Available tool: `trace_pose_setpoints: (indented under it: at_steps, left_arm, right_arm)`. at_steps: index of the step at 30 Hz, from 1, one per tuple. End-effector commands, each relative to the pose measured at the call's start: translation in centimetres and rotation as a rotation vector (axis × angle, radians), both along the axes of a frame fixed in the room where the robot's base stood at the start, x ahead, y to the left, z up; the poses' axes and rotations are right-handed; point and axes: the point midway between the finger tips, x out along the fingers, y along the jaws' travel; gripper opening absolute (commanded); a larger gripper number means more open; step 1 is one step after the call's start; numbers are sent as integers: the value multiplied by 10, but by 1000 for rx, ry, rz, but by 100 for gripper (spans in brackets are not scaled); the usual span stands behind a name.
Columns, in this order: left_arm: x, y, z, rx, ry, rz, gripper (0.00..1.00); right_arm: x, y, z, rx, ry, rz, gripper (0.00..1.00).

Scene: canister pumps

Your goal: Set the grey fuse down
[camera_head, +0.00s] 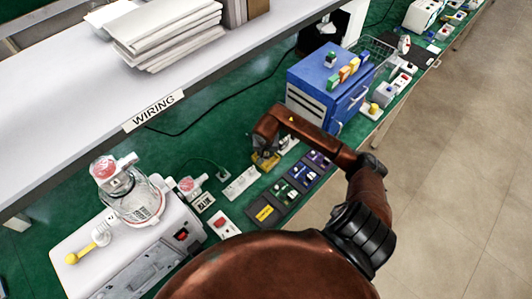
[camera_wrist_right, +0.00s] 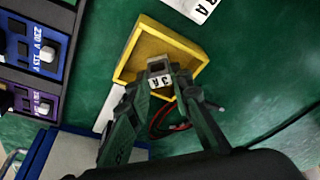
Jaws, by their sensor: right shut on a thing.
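The grey fuse (camera_wrist_right: 157,67) is a small block with a white label reading "3 A" in the right wrist view. My right gripper (camera_wrist_right: 160,84) is shut on it, with one finger on each side. The fuse overlaps the inside of a shallow yellow tray (camera_wrist_right: 190,47); I cannot tell whether it touches the tray floor. In the head view my right gripper (camera_head: 263,150) is over the same yellow tray (camera_head: 267,163) on the green bench mat, and the fuse is too small to make out. My left gripper is not in view.
Dark modules with coloured switches (camera_head: 286,192) lie right of the tray; 230 V and 115 V markings show in the wrist view. A blue cabinet (camera_head: 325,85) stands behind. White label strips (camera_head: 241,183) lie nearby.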

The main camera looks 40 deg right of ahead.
Motion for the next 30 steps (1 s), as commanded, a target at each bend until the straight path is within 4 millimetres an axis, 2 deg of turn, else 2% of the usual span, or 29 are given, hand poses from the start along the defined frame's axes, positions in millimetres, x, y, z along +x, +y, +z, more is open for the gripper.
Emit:
trace_pose_setpoints:
  at_steps: [10, 11, 18, 26, 30]
  left_arm:
    - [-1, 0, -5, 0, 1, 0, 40]
    - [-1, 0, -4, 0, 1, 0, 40]
    - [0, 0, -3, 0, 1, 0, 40]
    - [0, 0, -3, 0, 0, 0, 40]
    - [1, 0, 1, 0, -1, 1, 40]
  right_arm:
    - [1, 0, -4, -1, -2, 0, 7]
    - [1, 0, -3, 0, -1, 0, 21]
    - [1, 0, -2, 0, -1, 0, 37]
    - [1, 0, -2, 0, -1, 0, 37]
    - [1, 0, 6, -1, -3, 2, 37]
